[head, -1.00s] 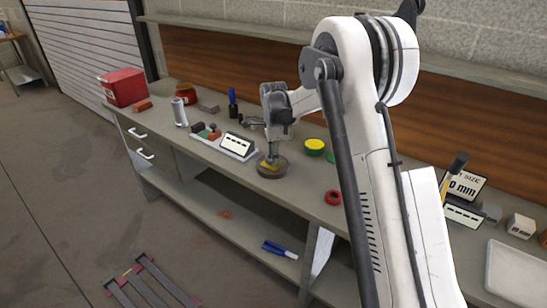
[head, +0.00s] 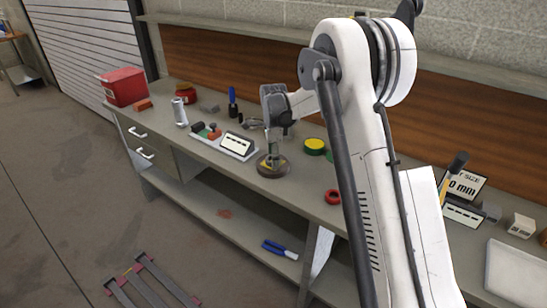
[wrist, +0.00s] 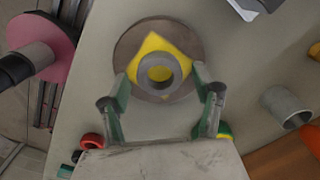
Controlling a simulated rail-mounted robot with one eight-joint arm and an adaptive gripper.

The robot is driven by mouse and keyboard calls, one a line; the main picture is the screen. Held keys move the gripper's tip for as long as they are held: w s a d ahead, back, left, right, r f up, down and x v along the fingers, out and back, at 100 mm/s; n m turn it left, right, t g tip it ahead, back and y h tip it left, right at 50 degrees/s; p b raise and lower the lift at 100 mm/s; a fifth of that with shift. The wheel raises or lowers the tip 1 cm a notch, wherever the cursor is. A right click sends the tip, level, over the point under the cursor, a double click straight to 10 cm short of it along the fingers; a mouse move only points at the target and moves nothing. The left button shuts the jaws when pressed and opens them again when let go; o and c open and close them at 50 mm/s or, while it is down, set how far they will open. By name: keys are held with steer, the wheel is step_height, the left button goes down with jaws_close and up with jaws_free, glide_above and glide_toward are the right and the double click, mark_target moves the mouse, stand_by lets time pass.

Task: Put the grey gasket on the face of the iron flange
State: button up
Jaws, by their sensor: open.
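The iron flange (head: 273,168) is a brown round disc lying flat on the bench near its front edge. In the wrist view the flange (wrist: 127,52) carries a yellow square patch (wrist: 150,44). A grey ring (wrist: 158,72), apparently the grey gasket, appears over the yellow patch, near the disc's middle. I cannot tell whether it touches the face. My gripper (head: 272,155) points down over the flange. In the wrist view its green-grey fingers (wrist: 161,98) are apart and empty, one on each side below the ring. The ring is hard to make out in the head view.
A white label tray (head: 238,148) stands left of the flange. A green-yellow roll (head: 314,146) and a red ring (head: 333,197) lie to the right. A grey tube (wrist: 286,104) is right of the flange in the wrist view. Bare bench lies between flange and red ring.

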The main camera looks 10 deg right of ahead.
step_height(320, 180, up, 11)
steer(key=s+r+n+t, duration=0.2)
steer(key=s+r+n, duration=0.2)
steer(key=s+r, duration=0.5)
steer(key=s+r+n+t, duration=0.35)
steer(key=s+n, duration=0.65)
steer(key=s, duration=1.3)
steer(key=s+f+n+t, duration=0.1)
steer(key=s+f+n, duration=0.3)
steer(key=s, duration=0.6)
steer(key=shift+a+f+n+t, duration=0.15)
steer(key=shift+f+n+t, duration=0.2)
steer(key=shift+n, duration=0.15)
